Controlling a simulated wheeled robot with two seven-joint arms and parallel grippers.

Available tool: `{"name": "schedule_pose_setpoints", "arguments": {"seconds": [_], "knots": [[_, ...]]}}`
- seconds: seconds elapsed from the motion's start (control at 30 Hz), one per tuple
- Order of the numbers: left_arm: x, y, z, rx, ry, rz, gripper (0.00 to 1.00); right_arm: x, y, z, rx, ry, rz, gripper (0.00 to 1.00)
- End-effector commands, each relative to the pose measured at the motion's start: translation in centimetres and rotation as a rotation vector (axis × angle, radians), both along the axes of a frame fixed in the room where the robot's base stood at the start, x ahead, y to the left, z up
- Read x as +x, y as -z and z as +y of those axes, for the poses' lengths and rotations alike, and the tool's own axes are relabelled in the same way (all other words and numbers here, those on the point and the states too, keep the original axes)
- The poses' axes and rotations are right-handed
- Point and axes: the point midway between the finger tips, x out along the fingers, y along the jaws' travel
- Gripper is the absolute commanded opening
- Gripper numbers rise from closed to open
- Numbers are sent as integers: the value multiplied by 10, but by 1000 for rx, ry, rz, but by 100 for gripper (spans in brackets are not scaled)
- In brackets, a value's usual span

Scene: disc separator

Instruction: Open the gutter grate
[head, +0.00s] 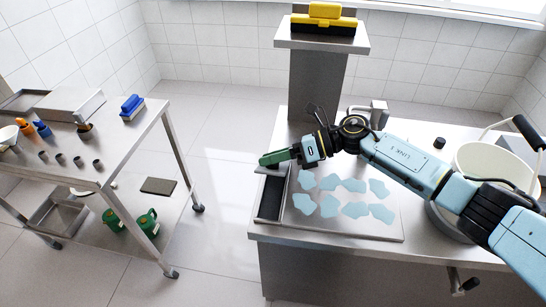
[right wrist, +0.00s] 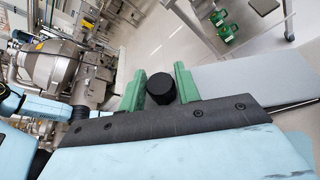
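A long dark gutter slot (head: 270,199) with a metal frame runs along the left side of the steel tray on the right-hand table. My right gripper (head: 268,159), with green fingers, is at the far end of the slot, low over the table's left edge. In the right wrist view a round black knob (right wrist: 161,88) sits between its two spread fingers. I cannot tell whether both fingers press on it. My left gripper does not show.
The steel tray (head: 345,226) holds several pale blue flat pieces. A white bucket (head: 490,165) stands at the right. A pedestal (head: 318,85) with a yellow-and-black tool rises behind. A trolley (head: 100,170) with tools stands left, across free floor.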

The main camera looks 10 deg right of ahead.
Motion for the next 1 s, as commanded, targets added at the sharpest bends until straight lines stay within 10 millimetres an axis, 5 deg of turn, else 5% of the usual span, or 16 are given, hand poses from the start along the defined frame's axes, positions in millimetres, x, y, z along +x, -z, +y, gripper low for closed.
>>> {"name": "schedule_pose_setpoints", "arguments": {"seconds": [0.1, 0.47, 1.0], "knots": [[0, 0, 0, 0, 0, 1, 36, 0, 0, 0, 0, 0, -1, 49], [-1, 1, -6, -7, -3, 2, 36, 0, -1, -5, -1, 1, -1, 49], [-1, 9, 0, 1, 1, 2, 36, -8, -33, -105, -2, 2, -2, 49]]}}
